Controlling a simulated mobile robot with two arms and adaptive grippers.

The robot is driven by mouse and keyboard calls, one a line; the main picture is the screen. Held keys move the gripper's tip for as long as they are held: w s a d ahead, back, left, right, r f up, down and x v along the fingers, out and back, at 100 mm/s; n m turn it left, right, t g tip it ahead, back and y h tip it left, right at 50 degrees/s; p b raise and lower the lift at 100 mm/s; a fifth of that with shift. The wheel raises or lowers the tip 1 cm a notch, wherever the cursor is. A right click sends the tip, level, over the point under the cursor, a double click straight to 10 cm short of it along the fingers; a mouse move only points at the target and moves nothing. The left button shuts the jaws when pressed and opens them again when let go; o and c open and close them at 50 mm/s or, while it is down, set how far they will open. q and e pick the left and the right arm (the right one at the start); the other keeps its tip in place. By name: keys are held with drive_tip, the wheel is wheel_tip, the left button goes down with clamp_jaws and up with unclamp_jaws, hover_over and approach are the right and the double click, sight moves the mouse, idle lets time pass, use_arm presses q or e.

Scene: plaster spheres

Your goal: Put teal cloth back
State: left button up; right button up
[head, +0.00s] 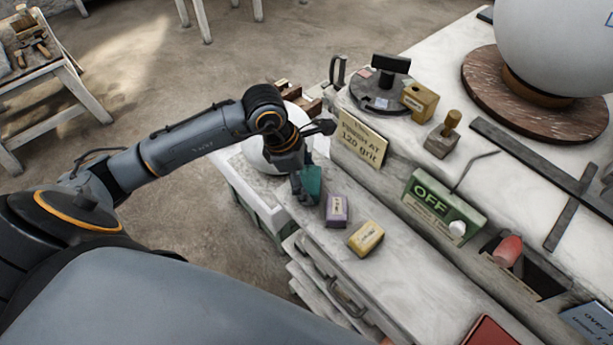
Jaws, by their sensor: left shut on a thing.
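The teal cloth (314,181) is a small dark teal piece in the middle of the head view. My left gripper (304,189) is shut on it and points down over the left end of the light worktop. The cloth hangs beside the fingers, and the gripper partly hides it. I cannot tell whether its lower edge touches the surface. My right gripper is not in view.
A purple block (337,210) and a yellow block (366,239) lie just right of the cloth. A white sphere (262,152) is behind my left wrist.

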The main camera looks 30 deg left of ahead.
use_arm(q)
drive_tip(key=o, duration=1.5)
drive_tip(key=shift+c, duration=0.2)
drive_tip(key=shift+r+p, duration=0.15)
drive_tip(key=shift+p, duration=0.15)
drive_tip(key=shift+a+r+b, duration=0.15)
drive_tip(key=shift+r+b, duration=0.1)
drive_tip(key=shift+b, duration=0.05)
drive_tip(key=b+v, duration=0.2)
drive_tip(key=v, duration=0.9)
drive_tip(key=shift+s+r+b, duration=0.15)
drive_tip(key=shift+s+b, duration=0.05)
drive_tip(key=shift+b, duration=0.2)
drive_tip(key=shift+a, duration=0.1)
